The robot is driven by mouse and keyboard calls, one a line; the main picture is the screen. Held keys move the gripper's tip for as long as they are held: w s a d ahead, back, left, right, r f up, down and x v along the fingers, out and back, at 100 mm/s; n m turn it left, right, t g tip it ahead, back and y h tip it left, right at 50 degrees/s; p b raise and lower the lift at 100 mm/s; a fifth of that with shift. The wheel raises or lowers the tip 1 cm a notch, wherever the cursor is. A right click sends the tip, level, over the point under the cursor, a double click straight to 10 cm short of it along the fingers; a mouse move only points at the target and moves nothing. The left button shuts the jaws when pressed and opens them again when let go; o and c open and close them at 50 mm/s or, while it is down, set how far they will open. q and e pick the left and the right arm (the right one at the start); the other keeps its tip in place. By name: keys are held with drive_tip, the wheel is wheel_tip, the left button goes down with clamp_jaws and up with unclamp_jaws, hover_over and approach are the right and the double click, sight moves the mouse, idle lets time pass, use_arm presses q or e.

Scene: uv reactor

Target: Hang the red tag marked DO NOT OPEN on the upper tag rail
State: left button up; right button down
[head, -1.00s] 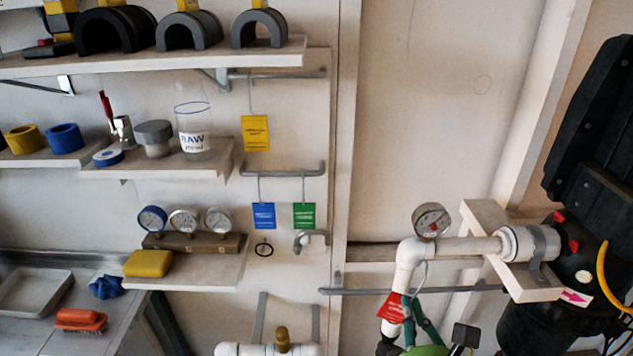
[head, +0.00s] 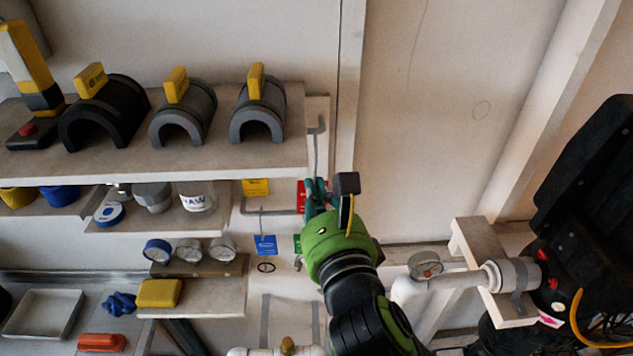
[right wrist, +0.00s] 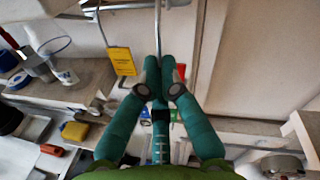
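The red tag (head: 301,197) shows partly in the head view, just left of my right gripper's fingers. My right gripper (head: 317,186) is shut on the tag's thin wire hanger, which rises above the fingertips (right wrist: 158,84) in the right wrist view. Red slivers of the tag (right wrist: 181,72) show behind the fingers there; its lettering is hidden. The upper tag rail (right wrist: 125,5) crosses the top of the right wrist view, close to the wire. Its right end (head: 318,126) shows in the head view; the shelf hides the rest. I cannot tell whether wire and rail touch. My left gripper is not in view.
A yellow tag (head: 256,187) hangs left of the gripper. A blue tag (head: 265,245) hangs from the lower rail (head: 270,212), and a green tag is mostly hidden. The upper shelf (head: 200,160) juts out close left. The wall panel (head: 430,120) to the right is clear.

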drive_tip(key=x, duration=0.4)
drive_tip(key=shift+w+d+b, duration=0.25)
drive_tip(key=shift+d+b, duration=0.05)
drive_tip(key=shift+d, duration=0.15)
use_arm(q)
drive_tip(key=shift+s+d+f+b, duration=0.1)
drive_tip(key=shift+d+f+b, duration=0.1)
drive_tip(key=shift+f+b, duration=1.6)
use_arm(e)
drive_tip(key=shift+w+f, duration=0.7)
drive_tip(key=shift+w, duration=0.3)
drive_tip(key=shift+w+f, duration=0.7)
drive_tip(key=shift+w, duration=0.3)
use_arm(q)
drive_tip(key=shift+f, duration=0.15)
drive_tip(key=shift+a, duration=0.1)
use_arm(e)
drive_tip(key=c, duration=1.4)
unclamp_jaws()
